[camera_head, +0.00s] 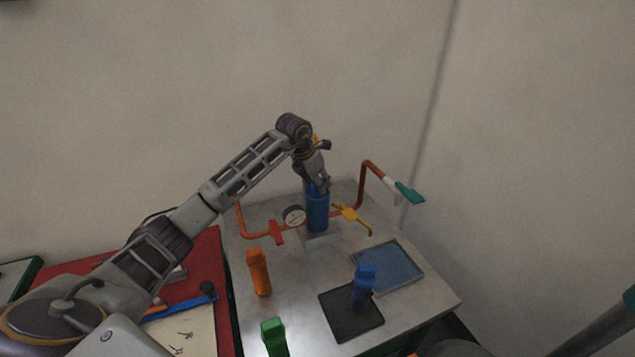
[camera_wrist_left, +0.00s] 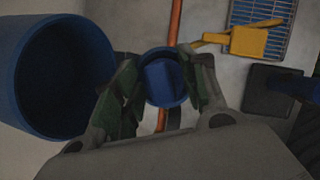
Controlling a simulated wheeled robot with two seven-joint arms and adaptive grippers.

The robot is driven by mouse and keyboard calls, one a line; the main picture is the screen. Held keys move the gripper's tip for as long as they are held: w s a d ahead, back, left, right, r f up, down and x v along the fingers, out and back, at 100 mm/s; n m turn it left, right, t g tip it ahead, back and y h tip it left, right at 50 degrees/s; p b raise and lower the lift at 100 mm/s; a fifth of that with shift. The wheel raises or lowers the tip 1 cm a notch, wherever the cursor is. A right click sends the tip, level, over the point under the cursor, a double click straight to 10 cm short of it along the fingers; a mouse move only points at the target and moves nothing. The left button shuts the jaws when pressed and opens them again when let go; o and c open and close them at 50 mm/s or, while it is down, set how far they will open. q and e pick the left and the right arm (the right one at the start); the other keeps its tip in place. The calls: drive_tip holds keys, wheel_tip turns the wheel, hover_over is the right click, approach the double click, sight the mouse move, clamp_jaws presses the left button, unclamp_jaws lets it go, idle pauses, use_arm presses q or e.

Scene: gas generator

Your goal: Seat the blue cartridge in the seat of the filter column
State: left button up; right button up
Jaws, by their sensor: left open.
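A blue upright cylinder (camera_head: 317,213), apparently the filter column, stands on a metal base at the back of the metal table. My left gripper (camera_head: 320,186) is at its top. In the left wrist view, the open fingers of my left gripper (camera_wrist_left: 160,92) lie on either side of a round blue piece (camera_wrist_left: 162,80) with a raised bar across it. I cannot tell whether the fingers touch it, or whether it is a cartridge in the column. Another blue piece (camera_head: 363,283) stands upright on a black pad (camera_head: 345,328). My right gripper is not in view.
Red (camera_head: 277,232), yellow (camera_head: 348,213) and teal (camera_head: 408,192) handles and a gauge (camera_head: 293,215) flank the column on copper pipes. Orange (camera_head: 258,272) and green (camera_head: 273,338) pieces stand in front. A blue mesh tray (camera_head: 400,264) lies right. A large blue open container (camera_wrist_left: 60,75) is left in the wrist view.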

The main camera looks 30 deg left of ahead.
use_arm(q)
drive_tip(key=b+v, duration=0.1)
drive_tip(key=v, duration=1.1)
idle(0.4)
idle(0.3)
